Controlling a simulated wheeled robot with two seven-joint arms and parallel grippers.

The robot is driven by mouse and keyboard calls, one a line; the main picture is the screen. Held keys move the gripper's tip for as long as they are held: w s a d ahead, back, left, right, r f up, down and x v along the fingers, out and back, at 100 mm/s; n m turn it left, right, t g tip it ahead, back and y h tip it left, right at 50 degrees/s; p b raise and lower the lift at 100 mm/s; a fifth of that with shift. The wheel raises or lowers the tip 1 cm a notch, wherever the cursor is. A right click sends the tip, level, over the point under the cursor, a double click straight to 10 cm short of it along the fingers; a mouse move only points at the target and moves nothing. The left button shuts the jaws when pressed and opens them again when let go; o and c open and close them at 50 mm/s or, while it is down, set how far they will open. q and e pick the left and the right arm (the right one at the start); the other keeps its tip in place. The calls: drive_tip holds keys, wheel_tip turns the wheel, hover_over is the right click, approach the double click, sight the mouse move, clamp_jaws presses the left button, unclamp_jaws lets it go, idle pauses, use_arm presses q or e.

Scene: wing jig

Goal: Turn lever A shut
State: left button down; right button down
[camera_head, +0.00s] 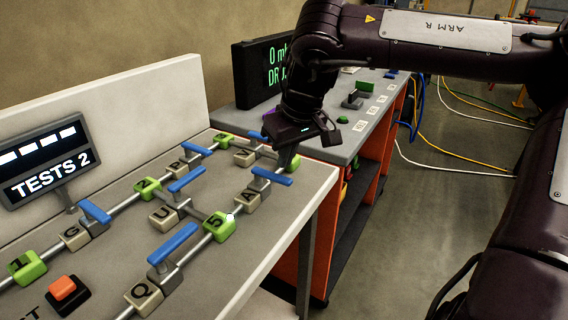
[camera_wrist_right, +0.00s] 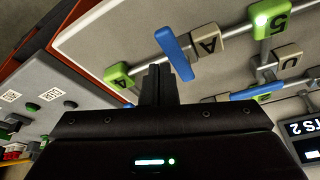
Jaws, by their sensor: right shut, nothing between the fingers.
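Lever A has a blue handle (camera_head: 272,177) above a beige block marked A (camera_head: 249,197), on the pipe between green block 5 and another green block. Its handle lies across the pipe. The handle (camera_wrist_right: 175,54) and the A block (camera_wrist_right: 208,44) also show in the right wrist view. My right gripper (camera_head: 287,162) is shut and empty, fingers pointing down, close to the handle's right end in the head view. In the right wrist view its fingers (camera_wrist_right: 158,84) are just left of the handle; whether they touch it I cannot tell. My left gripper is not in view.
Green block 5 (camera_head: 219,226), lever Q (camera_head: 173,244), lever U (camera_head: 186,180) and lever G (camera_head: 95,212) share the board. A red button (camera_head: 66,290) and a "TESTS 2" display (camera_head: 48,160) stand at left. A grey bench (camera_head: 340,145) is behind the board.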

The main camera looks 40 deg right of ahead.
drive_tip(key=v, duration=0.3)
drive_tip(key=shift+s+a+r, duration=0.15)
drive_tip(key=shift+s+r, duration=0.1)
drive_tip(key=shift+r, duration=0.4)
drive_tip(key=shift+d+r, duration=0.15)
drive_tip(key=shift+d, duration=0.1)
